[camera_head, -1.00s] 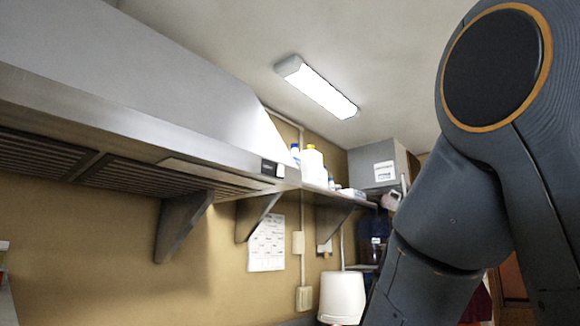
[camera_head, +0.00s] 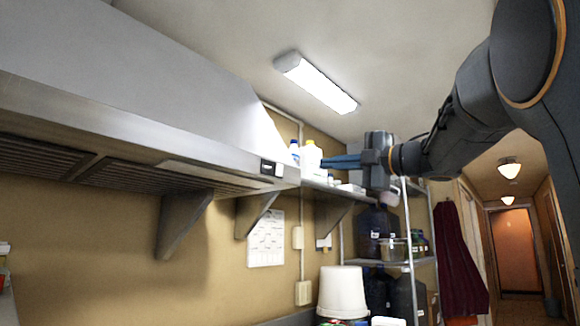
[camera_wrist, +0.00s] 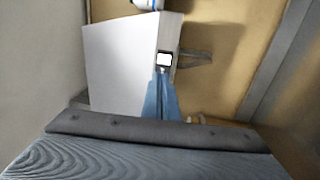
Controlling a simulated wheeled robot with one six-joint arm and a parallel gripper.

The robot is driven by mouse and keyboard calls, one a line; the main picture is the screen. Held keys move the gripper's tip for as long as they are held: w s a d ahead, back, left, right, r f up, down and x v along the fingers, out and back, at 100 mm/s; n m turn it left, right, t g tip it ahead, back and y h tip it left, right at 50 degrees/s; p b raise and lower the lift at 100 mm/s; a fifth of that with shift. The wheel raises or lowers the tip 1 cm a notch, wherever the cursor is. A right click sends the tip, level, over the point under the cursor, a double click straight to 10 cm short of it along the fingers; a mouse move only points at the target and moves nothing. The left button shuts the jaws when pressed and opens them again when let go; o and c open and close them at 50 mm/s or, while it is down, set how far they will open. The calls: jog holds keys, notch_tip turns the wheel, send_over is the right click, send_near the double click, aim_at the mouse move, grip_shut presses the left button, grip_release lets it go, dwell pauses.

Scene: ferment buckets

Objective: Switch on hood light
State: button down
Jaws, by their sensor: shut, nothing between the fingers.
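The grey range hood (camera_head: 120,128) fills the left of the head view. A small black-framed switch with a white face (camera_head: 271,168) sits at the right end of its front edge. In the wrist view the switch (camera_wrist: 164,59) shows just beyond my fingertips. My gripper (camera_head: 323,162) is shut and empty, its blue fingers pointing left towards the hood's right end. The fingers (camera_wrist: 162,74) also show in the wrist view, lined up below the switch; I cannot tell whether they touch it. A pale long panel (camera_head: 205,174) lies under the hood's front edge; whether it is lit is unclear.
White bottles (camera_head: 311,158) stand on the wall shelf (camera_head: 330,188) close to my fingers. A lit ceiling lamp (camera_head: 318,84) hangs above. A white bucket (camera_head: 342,292) and a shelving rack (camera_head: 408,262) stand below and to the right. A hallway opens at far right.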

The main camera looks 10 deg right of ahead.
jog(key=shift+s, duration=0.1)
jog(key=p, duration=0.5)
send_near(280, 166)
jog(key=x, duration=0.6)
jog(key=shift+w+a, duration=0.1)
jog(key=shift+w, duration=0.15)
